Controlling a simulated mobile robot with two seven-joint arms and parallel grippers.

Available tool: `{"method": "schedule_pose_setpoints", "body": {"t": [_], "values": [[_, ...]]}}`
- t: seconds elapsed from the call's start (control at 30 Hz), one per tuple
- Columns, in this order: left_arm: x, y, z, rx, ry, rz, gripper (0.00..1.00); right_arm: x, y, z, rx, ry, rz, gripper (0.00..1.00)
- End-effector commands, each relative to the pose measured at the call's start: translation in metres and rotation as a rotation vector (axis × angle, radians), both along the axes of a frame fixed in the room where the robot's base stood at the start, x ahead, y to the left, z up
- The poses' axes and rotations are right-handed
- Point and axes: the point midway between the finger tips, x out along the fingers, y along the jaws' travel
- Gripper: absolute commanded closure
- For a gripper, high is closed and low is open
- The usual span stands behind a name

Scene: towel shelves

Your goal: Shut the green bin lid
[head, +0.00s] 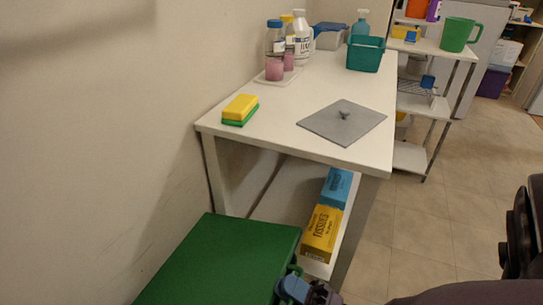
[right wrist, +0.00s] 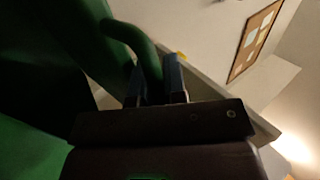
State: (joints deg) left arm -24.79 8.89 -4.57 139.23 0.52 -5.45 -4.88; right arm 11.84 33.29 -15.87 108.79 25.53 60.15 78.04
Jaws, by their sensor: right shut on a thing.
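The green bin lid (head: 225,262) fills the bottom of the head view, beside the front end of the white table. Its broad face is turned up towards me. My right gripper (head: 293,286) is at the lid's right edge. In the right wrist view, the two blue-grey fingers of the right gripper (right wrist: 158,82) are shut on the green curved handle (right wrist: 134,40). The bin's body is hidden in the head view, and I cannot tell whether a gap remains under the lid. My left gripper is out of view.
The white table (head: 275,130) holds a yellow-and-green sponge (head: 240,109), a grey mat (head: 342,122), bottles and a teal basket (head: 366,54). A yellow tissue box (head: 321,233) sits on its lower shelf.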

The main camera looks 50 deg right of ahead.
Motion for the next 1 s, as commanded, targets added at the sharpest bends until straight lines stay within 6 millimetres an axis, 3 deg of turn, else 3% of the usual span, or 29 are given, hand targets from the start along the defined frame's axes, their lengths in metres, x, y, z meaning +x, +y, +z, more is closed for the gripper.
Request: {"method": "schedule_pose_setpoints", "body": {"t": [0.03, 0.5, 1.0], "values": [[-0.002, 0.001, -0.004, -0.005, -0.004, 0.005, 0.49, -0.009, -0.002, -0.014, 0.003, 0.004, 0.001, 1.00], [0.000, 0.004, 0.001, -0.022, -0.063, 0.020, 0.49, -0.017, -0.006, -0.072, 0.004, 0.000, 0.000, 1.00], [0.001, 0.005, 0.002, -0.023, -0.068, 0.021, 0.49, -0.018, -0.007, -0.085, 0.002, 0.001, -0.002, 1.00]]}}
